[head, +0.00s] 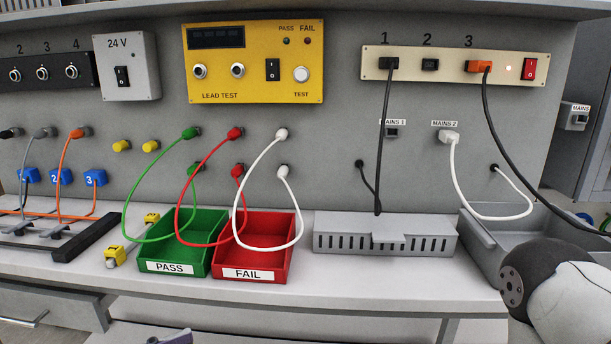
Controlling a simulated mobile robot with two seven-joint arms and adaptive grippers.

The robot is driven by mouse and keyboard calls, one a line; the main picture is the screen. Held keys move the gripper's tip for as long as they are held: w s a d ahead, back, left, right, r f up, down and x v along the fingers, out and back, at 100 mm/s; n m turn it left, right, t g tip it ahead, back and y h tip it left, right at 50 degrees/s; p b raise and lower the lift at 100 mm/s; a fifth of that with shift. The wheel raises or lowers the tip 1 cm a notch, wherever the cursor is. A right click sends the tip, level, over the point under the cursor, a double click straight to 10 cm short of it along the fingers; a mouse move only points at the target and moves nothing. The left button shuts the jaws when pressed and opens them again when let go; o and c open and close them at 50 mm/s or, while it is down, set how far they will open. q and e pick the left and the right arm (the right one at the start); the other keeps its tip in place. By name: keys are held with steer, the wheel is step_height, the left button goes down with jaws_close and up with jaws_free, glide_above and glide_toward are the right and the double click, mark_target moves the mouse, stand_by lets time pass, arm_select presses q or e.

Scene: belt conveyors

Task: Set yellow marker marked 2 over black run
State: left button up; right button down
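Two yellow markers lie on the bench left of the green tray. The nearer yellow marker (115,257) is beside the tray's left wall, and the farther yellow marker (152,219) is behind it near the wall panel. I cannot read a number on either. A black cable (377,150) drops from socket 1 to the grey slotted box. Another black cable (510,175) curves down from the orange plug in socket 3. A black plug (11,132) sits at the far left of the panel. Neither gripper can be made out; an arm link of mine shows at lower right.
The green PASS tray (168,268) and red FAIL tray (250,275) stand at the front. Green, red and white leads hang above them. Blue numbered tags (60,177) sit on the left cables.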

mark_target(132, 240)
stand_by(0.3)
